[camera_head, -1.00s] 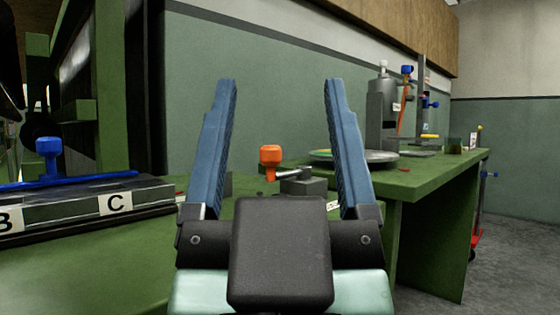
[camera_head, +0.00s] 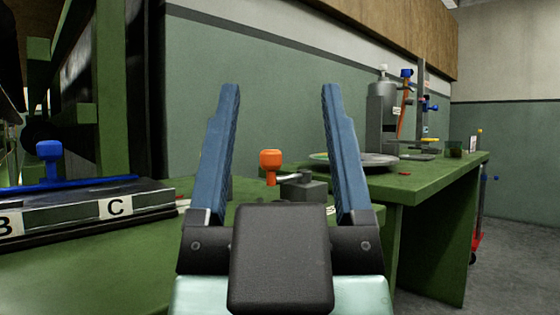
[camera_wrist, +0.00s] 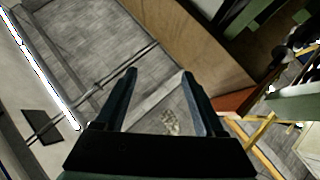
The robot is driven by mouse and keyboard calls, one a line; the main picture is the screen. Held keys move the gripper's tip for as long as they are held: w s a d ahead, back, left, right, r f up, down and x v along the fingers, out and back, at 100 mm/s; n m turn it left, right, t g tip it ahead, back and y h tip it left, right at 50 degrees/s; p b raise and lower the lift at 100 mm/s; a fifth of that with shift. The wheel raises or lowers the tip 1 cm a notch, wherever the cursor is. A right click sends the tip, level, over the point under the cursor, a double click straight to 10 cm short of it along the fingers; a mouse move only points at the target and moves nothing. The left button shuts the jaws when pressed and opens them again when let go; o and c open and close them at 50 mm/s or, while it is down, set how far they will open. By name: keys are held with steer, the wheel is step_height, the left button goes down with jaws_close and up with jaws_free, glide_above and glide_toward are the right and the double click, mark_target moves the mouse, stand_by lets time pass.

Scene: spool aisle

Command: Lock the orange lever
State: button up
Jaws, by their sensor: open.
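The orange lever (camera_head: 270,161) has a knob on a short shaft, joined by a metal arm to a small dark block (camera_head: 304,187) on the green bench. In the head view it shows between my two blue fingers. My gripper (camera_head: 281,90) is open and empty, its fingers pointing up and apart. I cannot tell the exact distance from gripper to lever. The lever is not seen in the wrist view, where the open fingers (camera_wrist: 160,72) show against the ceiling and walls.
The green bench (camera_head: 420,181) runs along the wall and carries a round plate (camera_head: 365,160) and a grey cylinder (camera_head: 382,105). A blue-knobbed lever (camera_head: 49,150) sits at left on a unit labelled B and C (camera_head: 80,213). Floor at right is open.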

mark_target(272, 161)
steer(key=w+d+r+h+p, duration=0.1)
steer(key=h+p, duration=0.1)
steer(key=p, duration=0.2)
steer(key=w+d+r+n+g+h+p, duration=0.1)
steer(key=w+d+r+h+p, duration=0.1)
steer(key=p, duration=0.1)
steer(key=shift+w+p, duration=0.2)
steer(key=shift+p, duration=0.2)
steer(key=shift+c, duration=0.2)
steer(key=w+d+n+g+p, duration=0.1)
steer(key=w+n+g+p, duration=0.15)
steer(key=n+p, duration=0.9)
steer(key=w+d+n+g+p, duration=0.1)
steer(key=w+d+n+p, duration=0.15)
steer(key=n+p, duration=0.9)
steer(key=s+a+f+n+g+y+p, duration=0.45)
steer(key=a+f+n+y+p, duration=0.2)
steer(key=n+p, duration=0.9)
steer(key=w+p, duration=0.1)
steer(key=w, duration=0.3)
steer(key=w+m+p, duration=0.1)
steer(key=w, duration=0.3)
steer(key=w+a+f+m+p, duration=0.1)
steer(key=w, duration=0.4)
steer(key=shift+a+g, duration=0.1)
steer(key=shift+g, duration=0.2)
jaws_close()
